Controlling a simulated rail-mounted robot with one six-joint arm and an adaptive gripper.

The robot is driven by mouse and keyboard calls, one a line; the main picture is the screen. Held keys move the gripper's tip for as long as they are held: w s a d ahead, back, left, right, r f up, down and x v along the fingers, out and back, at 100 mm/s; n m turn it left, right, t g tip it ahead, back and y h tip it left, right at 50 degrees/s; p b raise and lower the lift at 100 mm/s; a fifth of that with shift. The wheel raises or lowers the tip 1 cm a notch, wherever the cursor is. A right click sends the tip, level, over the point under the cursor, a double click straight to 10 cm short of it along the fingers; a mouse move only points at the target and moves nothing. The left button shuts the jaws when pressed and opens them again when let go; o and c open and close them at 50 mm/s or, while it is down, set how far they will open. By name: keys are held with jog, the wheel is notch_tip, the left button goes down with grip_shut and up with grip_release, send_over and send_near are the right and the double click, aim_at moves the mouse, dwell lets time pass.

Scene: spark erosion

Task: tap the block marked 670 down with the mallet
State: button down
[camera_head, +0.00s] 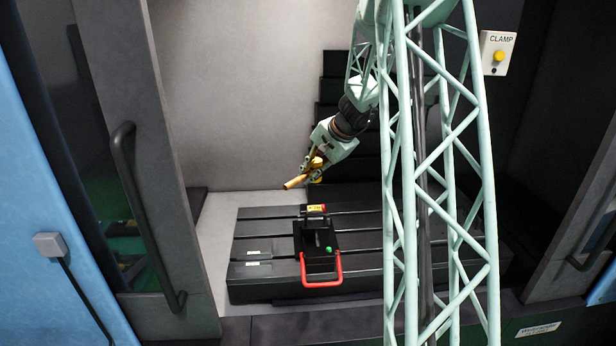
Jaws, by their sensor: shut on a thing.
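My gripper (316,170) is in the upper middle of the head view, above the slotted table. It is shut on a brass-coloured, rod-like thing, which I take for the mallet (295,182); it points down and left. Its far end is in the air, apart from everything below. Below it on the table is a black block or fixture (318,262) with a red handle and a green dot.
The dark slotted table (262,243) lies inside the machine, with free room left of the fixture. A red U-shaped handle (322,283) sticks out towards the front. Door frames with grips (140,215) stand at both sides. A CLAMP box (497,54) with a yellow button is upper right.

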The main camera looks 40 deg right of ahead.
jog(key=shift+f, duration=0.15)
notch_tip(320, 180, down, 8)
jog(key=b, duration=0.4)
dwell(0.8)
jog(key=shift+r, duration=0.2)
notch_tip(320, 180, up, 2)
jog(key=shift+r, duration=0.1)
dwell(0.5)
jog(key=shift+f+b, duration=0.25)
jog(key=shift+b, duration=0.05)
dwell(0.6)
notch_tip(320, 180, down, 7)
jog(key=b, duration=0.7)
jog(key=shift+b, duration=0.3)
jog(key=shift+r+p, duration=1.55)
jog(key=shift+r, duration=1.1)
